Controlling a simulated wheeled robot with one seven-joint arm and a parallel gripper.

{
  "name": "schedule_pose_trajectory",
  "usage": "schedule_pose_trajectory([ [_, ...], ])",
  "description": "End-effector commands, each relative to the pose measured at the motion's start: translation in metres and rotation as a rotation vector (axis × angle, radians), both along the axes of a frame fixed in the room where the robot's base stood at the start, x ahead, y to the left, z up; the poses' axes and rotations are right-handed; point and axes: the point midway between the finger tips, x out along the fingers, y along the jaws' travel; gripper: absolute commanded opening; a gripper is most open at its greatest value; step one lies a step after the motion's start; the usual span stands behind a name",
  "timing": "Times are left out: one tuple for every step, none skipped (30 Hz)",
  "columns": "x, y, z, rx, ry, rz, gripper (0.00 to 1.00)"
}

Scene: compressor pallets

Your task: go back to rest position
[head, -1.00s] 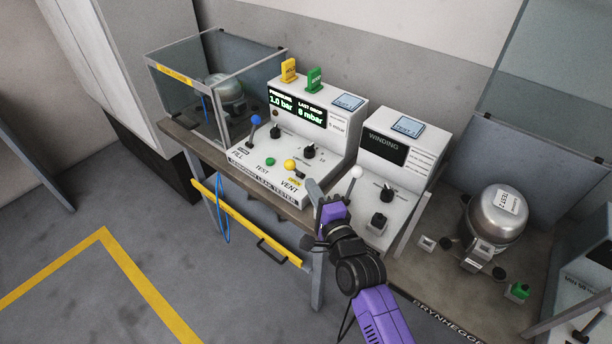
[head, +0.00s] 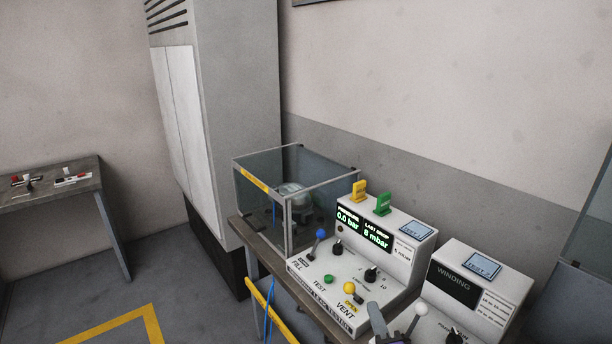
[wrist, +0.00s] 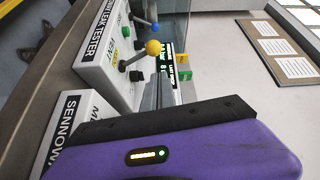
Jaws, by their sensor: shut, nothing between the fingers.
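My gripper (head: 378,320) shows at the bottom edge of the head view, with its fingers shut and nothing between them. It is in front of the leak tester (head: 335,285), just right of the yellow-knobbed vent lever (head: 349,287) and left of the white-knobbed lever (head: 421,308) at the winding tester (head: 468,292). Most of my arm is below the picture. In the wrist view the dark fingers (wrist: 162,92) point toward the leak tester panel, near the yellow knob (wrist: 153,47). I cannot tell whether they touch anything.
A glass-walled chamber (head: 262,205) with a compressor inside stands left of the leak tester, whose display reads 0.0 bar. A tall grey cabinet (head: 240,110) is behind it. A side table (head: 55,192) stands far left. Floor is clear in front.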

Motion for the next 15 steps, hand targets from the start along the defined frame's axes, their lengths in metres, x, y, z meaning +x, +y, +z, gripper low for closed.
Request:
schedule_pose_trajectory([
  [-0.004, 0.002, 0.012, -0.071, -0.032, 0.001, 0.0],
  [-0.009, 0.002, 0.015, -0.118, -0.048, 0.0, 0.0],
  [-0.017, 0.0, 0.019, -0.185, -0.065, -0.002, 0.0],
  [-0.024, -0.001, 0.021, -0.236, -0.078, -0.004, 0.0],
  [-0.032, -0.002, 0.023, -0.289, -0.089, -0.008, 0.0],
  [-0.043, -0.004, 0.024, -0.356, -0.103, -0.011, 0.0],
  [-0.051, -0.006, 0.025, -0.402, -0.111, -0.013, 0.0],
  [-0.06, -0.007, 0.025, -0.45, -0.119, -0.015, 0.0],
  [-0.072, -0.01, 0.026, -0.512, -0.128, -0.019, 0.0],
  [-0.082, -0.012, 0.025, -0.558, -0.135, -0.021, 0.0],
  [-0.092, -0.014, 0.025, -0.604, -0.138, -0.023, 0.0],
  [-0.107, -0.016, 0.024, -0.668, -0.143, -0.024, 0.0],
  [-0.118, -0.018, 0.024, -0.717, -0.148, -0.027, 0.0],
  [-0.13, -0.02, 0.024, -0.765, -0.151, -0.028, 0.0],
  [-0.148, -0.022, 0.023, -0.83, -0.152, -0.028, 0.0],
])
